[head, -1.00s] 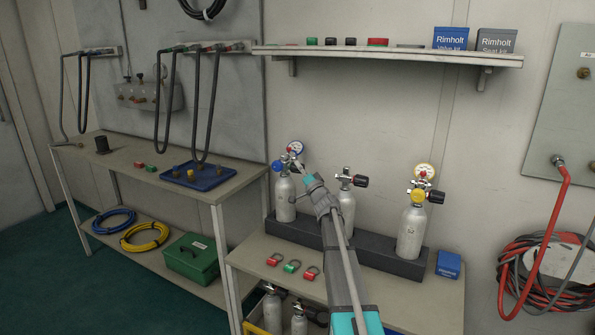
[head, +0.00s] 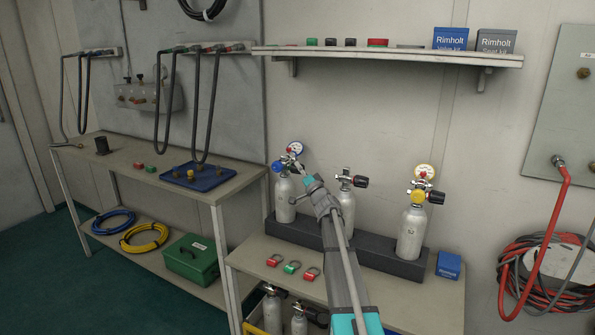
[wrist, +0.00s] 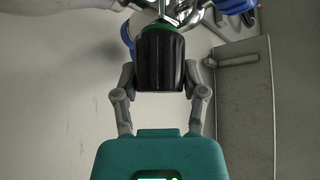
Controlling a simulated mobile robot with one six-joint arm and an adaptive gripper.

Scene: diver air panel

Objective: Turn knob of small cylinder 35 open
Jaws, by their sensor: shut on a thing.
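The left small cylinder (head: 285,200) stands upright in the dark rack, with a blue knob (head: 277,166) and a round blue-rimmed gauge (head: 295,148) on its valve. My gripper (head: 302,171) reaches the right side of this valve. In the wrist view, my gripper (wrist: 160,78) is shut on a black ribbed knob (wrist: 160,58) with a green ring at its base, one finger on each side. In the head view the knob is hidden by my gripper. The cylinder's number is too small to read, so I cannot tell whether it is 35.
A middle cylinder (head: 348,207) with a black knob stands close right of my gripper. A right cylinder (head: 411,232) has a yellow knob and gauge. The dark rack (head: 385,262) sits on the bench. Several rings lie in front, with a blue box (head: 448,265) at right.

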